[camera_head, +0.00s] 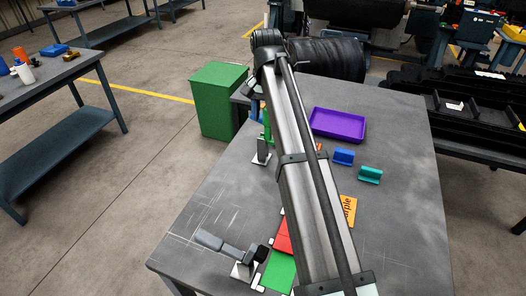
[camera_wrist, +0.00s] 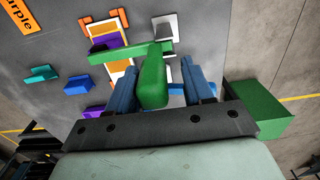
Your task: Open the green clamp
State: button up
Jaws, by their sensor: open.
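The green clamp (camera_wrist: 153,80) has a thick handle pointing up toward the wrist camera, and a green bar (camera_wrist: 118,53) reaching left from it. The bar passes over the edge of a flat orange, white and purple piece. Its pale mounting plate (camera_wrist: 165,27) shows behind it. My gripper (camera_wrist: 160,70) is open, with one blue finger on each side of the green handle. I cannot tell whether either finger touches it. In the head view the green clamp (camera_head: 267,122) stands at the table's left side, partly hidden by my arm.
A grey-handled clamp (camera_head: 225,246) sits at the table's near left, beside red and green plates. A purple tray (camera_head: 338,124), a blue block (camera_head: 343,156) and a teal block (camera_head: 370,174) lie right of my arm. A green bin (camera_head: 217,100) stands off the table's left edge.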

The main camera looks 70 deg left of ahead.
jog(key=shift+s+a+f, duration=0.15)
jog(key=shift+s+a, duration=0.7)
jog(key=shift+s+a+f, duration=0.15)
jog(key=shift+s+a, duration=0.65)
jog(key=shift+a, duration=0.05)
